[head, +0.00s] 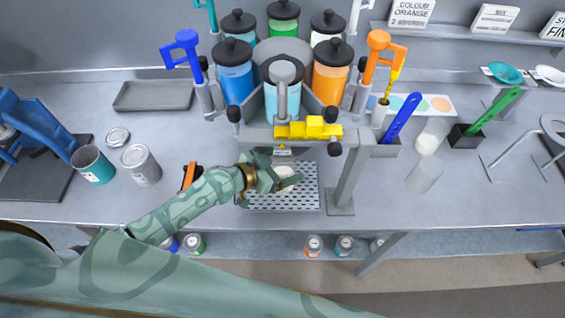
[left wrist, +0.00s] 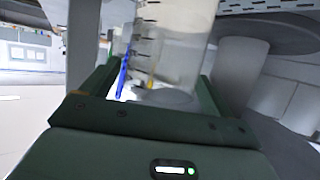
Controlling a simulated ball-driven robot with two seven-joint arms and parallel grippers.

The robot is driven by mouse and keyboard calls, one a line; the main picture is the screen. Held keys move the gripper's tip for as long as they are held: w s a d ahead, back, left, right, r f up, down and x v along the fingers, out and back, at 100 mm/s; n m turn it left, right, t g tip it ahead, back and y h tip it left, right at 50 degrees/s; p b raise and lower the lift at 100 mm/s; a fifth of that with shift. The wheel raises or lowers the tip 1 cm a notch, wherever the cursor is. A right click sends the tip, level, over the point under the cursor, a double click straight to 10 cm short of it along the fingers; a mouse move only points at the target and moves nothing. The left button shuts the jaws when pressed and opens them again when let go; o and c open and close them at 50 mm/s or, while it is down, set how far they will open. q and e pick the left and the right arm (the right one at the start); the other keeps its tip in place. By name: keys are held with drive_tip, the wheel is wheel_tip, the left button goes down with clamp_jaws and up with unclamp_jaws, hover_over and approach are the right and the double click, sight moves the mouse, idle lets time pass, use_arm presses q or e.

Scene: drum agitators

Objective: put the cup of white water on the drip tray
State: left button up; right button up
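The cup of white water (head: 288,172) is at my left gripper (head: 276,178), over the perforated drip tray (head: 300,199) under the dispenser. Much of the cup is hidden by the gripper. In the left wrist view the clear, marked cup (left wrist: 175,45) stands between the two green fingers, which close in on its sides, with whitish content inside. I cannot tell whether its base touches the tray. My right gripper is not in view.
The dispenser frame (head: 345,180) and yellow valve block (head: 308,130) stand close around the gripper. Paint cans (head: 140,165) are on the left. A clear cup (head: 425,175) and a white cup (head: 428,143) stand on the right. The front right bench is clear.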

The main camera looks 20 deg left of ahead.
use_arm(q)
drive_tip(key=shift+s+r, duration=0.1)
drive_tip(key=shift+r, duration=0.1)
drive_tip(key=p+v, duration=0.1)
drive_tip(key=v, duration=1)
drive_tip(key=shift+s+a+r, duration=0.25)
idle(6.5)
